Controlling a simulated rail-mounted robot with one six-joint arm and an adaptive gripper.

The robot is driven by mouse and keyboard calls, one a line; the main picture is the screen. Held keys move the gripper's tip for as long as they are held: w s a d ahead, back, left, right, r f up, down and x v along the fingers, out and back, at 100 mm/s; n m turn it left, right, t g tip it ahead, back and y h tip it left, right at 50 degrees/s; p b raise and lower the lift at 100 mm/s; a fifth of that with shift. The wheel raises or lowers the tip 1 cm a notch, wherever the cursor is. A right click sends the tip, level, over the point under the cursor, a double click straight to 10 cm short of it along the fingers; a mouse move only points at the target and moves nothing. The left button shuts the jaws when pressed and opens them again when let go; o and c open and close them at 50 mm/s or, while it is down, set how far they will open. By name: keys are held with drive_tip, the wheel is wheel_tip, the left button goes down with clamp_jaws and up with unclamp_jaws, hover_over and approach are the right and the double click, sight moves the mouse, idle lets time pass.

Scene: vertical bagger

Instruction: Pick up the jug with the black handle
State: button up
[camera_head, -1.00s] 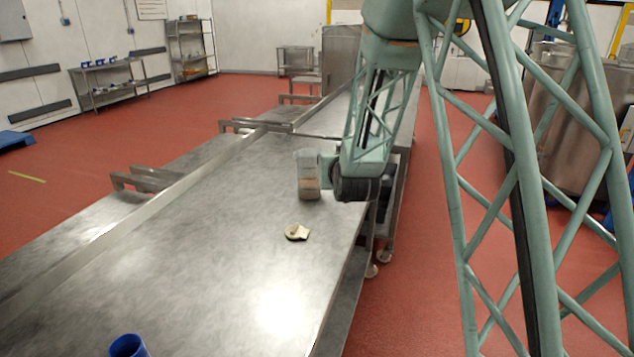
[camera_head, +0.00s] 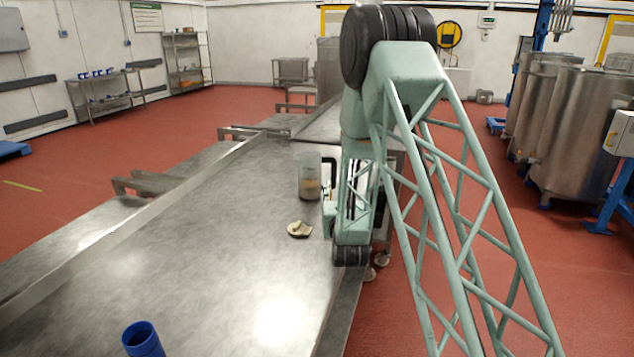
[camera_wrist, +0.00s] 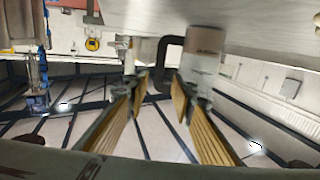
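The jug (camera_head: 310,180) is clear with brownish contents in its lower part. It stands upright on the metal table, left of my arm in the head view. Its black handle (camera_head: 329,172) is on its right side, facing my arm. In the wrist view, which is upside down, the jug (camera_wrist: 204,55) and its black handle (camera_wrist: 168,48) show beyond the fingertips. My gripper (camera_wrist: 160,85) is open, with ribbed tan pads on both sides and nothing between them. The handle lies roughly in line with the gap. In the head view my arm hides the gripper.
A small pale object (camera_head: 299,229) lies on the table (camera_head: 210,260) in front of the jug. A blue cup (camera_head: 142,340) is at the near left. A raised metal rail (camera_head: 130,225) runs along the table's left side. Steel tanks (camera_head: 575,125) stand at the right.

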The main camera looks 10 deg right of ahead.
sight(334, 173)
drive_tip(key=shift+s+f, duration=0.1)
drive_tip(key=shift+f, duration=0.2)
drive_tip(key=shift+d, duration=0.1)
drive_tip(key=shift+w+d+b, duration=0.2)
drive_tip(key=shift+w+b, duration=0.1)
drive_tip(key=shift+w, duration=1.85)
drive_tip(key=shift+w+d+b, duration=0.2)
drive_tip(key=shift+w+b, duration=0.05)
drive_tip(key=shift+w, duration=1.9)
drive_tip(key=shift+w, duration=0.1)
drive_tip(key=shift+w+d+f+b, duration=0.15)
drive_tip(key=shift+w+b, duration=0.55)
drive_tip(key=shift+w, duration=1.8)
clamp_jaws()
